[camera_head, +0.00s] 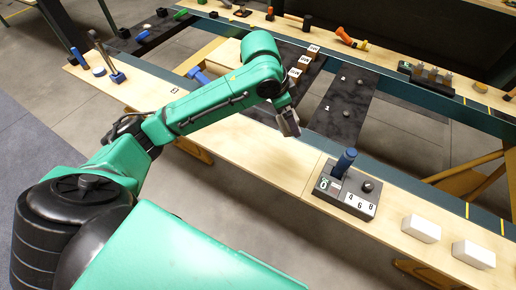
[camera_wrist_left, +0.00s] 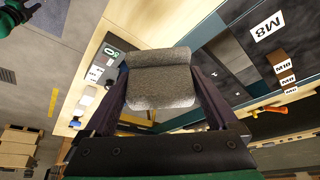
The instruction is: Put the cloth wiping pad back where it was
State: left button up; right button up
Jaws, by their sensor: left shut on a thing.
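The cloth wiping pad is a grey, fabric-textured block (camera_wrist_left: 160,82), held between the two dark fingers of my left gripper (camera_wrist_left: 161,100). In the head view my left gripper (camera_head: 287,122) is over the inner edge of the near wooden bench, pointing down, and the grey pad shows small at its tip. The pad appears clear of the bench top, though its exact height is hard to tell. Its former spot cannot be made out for certain. My right gripper is not in view.
A dark box with a blue handle (camera_head: 345,163) and number labels stands on the near bench (camera_head: 290,160). Two white blocks (camera_head: 421,228) (camera_head: 473,254) lie to its right. Labelled brown blocks (camera_head: 304,62) and dark plates (camera_head: 345,100) lie beyond.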

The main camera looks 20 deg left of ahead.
pick_arm(q)
jog(key=p, duration=0.1)
send_over(289, 162)
jog(key=s, duration=0.1)
notch_tip(289, 162, down, 9)
jog(key=f, duration=0.7)
jog(key=a+f, duration=0.1)
jog(key=f, duration=0.3)
jog(key=shift+s+f+p, duration=0.1)
jog(key=shift+p, duration=0.25)
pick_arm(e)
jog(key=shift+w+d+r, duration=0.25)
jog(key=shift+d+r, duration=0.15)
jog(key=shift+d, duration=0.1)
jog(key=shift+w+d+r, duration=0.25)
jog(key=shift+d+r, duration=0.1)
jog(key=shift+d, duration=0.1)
pick_arm(q)
jog(key=shift+a, duration=0.1)
jog(key=shift+f, duration=0.1)
jog(key=o, duration=0.8)
jog(key=shift+o, duration=0.2)
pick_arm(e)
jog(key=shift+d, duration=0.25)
